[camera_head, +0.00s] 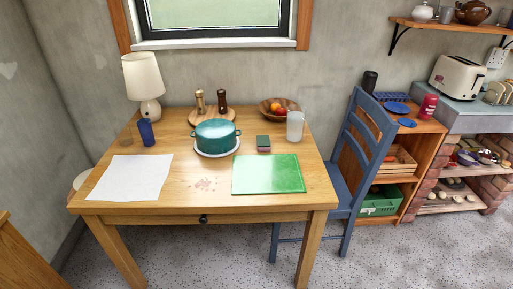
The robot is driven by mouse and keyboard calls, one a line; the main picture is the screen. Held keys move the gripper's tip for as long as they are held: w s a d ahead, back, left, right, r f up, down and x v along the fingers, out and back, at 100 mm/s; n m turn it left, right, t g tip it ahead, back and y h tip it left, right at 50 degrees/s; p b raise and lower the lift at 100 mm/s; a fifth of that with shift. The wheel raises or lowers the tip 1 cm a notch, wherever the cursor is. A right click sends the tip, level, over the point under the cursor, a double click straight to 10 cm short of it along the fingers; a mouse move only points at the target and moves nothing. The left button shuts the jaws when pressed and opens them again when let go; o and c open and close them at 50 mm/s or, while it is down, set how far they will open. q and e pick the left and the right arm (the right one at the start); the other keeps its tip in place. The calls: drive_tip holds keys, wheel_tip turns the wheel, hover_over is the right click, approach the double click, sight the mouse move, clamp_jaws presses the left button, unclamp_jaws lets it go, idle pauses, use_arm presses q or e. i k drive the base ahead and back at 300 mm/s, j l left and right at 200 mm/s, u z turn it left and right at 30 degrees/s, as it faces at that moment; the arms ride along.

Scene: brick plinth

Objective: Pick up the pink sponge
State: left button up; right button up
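A small block with a dark green top and a pink lower edge, likely the pink sponge (264,149), lies on the wooden table (215,172). It is right of the teal pot (215,136), behind the green board (268,173) and left of the clear jug (295,126). It is too small to tell whether it is one piece or two. Neither of my grippers is in view.
A fruit bowl (279,110) stands behind the sponge. A blue chair (350,150) is against the right side. The table's front is mostly clear.

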sight(263, 141)
drive_tip(key=i+l+u, duration=0.15)
drive_tip(key=i+l, duration=0.15)
drive_tip(key=i+l+u, duration=0.35)
drive_tip(key=i+l, duration=0.15)
drive_tip(key=l, duration=0.25)
drive_tip(key=i+l+u, duration=0.2)
drive_tip(key=l, duration=0.2)
